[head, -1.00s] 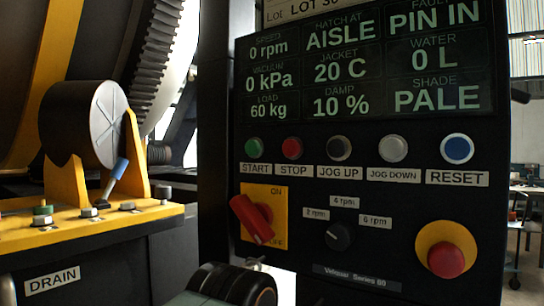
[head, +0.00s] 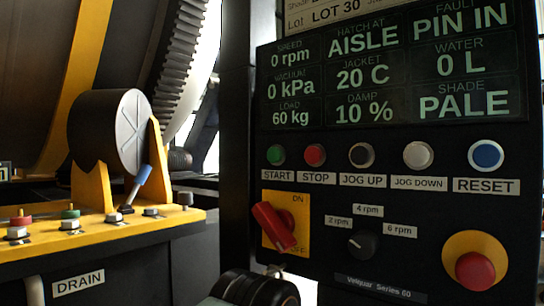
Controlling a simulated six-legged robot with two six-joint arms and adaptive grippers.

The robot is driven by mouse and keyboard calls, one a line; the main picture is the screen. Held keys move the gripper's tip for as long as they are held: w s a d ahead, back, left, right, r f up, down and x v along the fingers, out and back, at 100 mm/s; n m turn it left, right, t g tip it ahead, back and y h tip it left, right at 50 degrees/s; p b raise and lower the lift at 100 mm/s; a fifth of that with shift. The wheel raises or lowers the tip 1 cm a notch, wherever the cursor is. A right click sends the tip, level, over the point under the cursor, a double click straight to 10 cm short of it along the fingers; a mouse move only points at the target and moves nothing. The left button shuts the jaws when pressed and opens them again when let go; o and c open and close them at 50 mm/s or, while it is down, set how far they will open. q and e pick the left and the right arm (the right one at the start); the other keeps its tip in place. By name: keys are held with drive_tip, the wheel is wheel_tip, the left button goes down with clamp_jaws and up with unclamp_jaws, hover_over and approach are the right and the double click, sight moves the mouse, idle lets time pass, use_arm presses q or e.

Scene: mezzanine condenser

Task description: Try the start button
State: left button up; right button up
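The green START button (head: 276,155) is at the left end of the button row on the black control panel (head: 320,270). Its label START (head: 278,176) is just below it. Nothing touches or covers the button. The display (head: 395,75) above reads 0 rpm, HATCH AT AISLE, FAULT PIN IN, LOAD 60 kg, WATER 0 L and SHADE PALE. Neither of my grippers' fingers shows. A dark rounded part at the bottom edge may be my arm; I cannot be sure.
Right of START are red STOP (head: 315,155), JOG UP (head: 361,155), JOG DOWN (head: 418,155) and blue RESET (head: 486,155). Below are a red ON/OFF handle (head: 272,227), a speed knob (head: 362,243) and a red mushroom button (head: 475,271). A yellow bracket (head: 95,188) stands left.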

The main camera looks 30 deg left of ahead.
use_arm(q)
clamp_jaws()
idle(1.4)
